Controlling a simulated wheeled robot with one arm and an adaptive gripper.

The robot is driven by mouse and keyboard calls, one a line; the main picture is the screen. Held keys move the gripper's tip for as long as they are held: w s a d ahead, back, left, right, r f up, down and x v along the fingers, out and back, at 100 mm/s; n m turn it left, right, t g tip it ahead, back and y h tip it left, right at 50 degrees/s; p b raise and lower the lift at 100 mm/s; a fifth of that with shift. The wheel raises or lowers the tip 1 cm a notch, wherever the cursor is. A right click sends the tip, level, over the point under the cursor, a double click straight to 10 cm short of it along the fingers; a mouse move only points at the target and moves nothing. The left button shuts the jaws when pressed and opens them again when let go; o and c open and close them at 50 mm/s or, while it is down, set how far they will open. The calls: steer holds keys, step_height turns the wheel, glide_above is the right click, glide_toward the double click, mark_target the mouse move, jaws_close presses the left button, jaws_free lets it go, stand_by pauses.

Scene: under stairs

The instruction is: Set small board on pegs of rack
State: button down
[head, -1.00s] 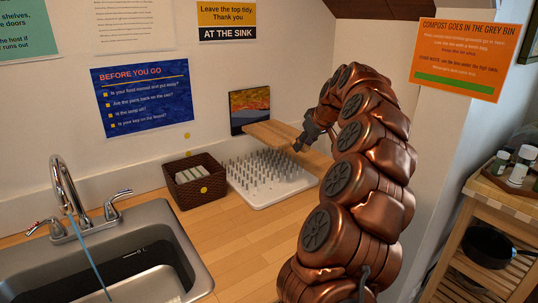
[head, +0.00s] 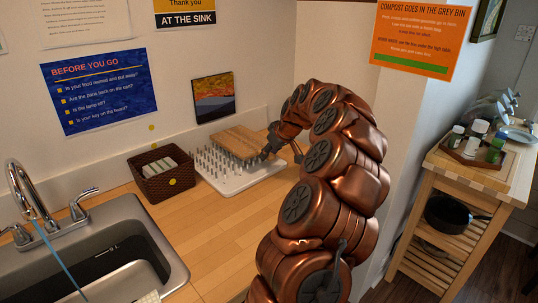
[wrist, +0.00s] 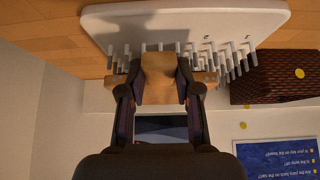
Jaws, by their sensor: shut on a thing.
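The small wooden board (head: 238,140) is over the back right part of the peg rack (head: 240,188), a white base with rows of grey pegs. My gripper (head: 268,150) is shut on the board's right end. In the wrist view my gripper (wrist: 160,85) has a finger on each side of the board (wrist: 160,65), with the rack (wrist: 185,22) and its pegs beyond. The board hides the pegs under it. I cannot tell whether it touches the peg tops or is just above them.
A dark woven basket (head: 166,185) with pale items stands left of the rack. The sink (head: 118,235) is farther left. A dark framed picture (head: 213,97) leans on the wall behind the board. Bare wooden counter (head: 225,235) lies in front of the rack.

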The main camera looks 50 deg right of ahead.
steer(key=shift+f, duration=0.6)
steer(key=c, duration=0.8)
jaws_free()
steer(key=b+v, duration=0.2)
steer(key=v, duration=1)
steer(key=shift+b, duration=0.3)
steer(key=shift+a, duration=0.15)
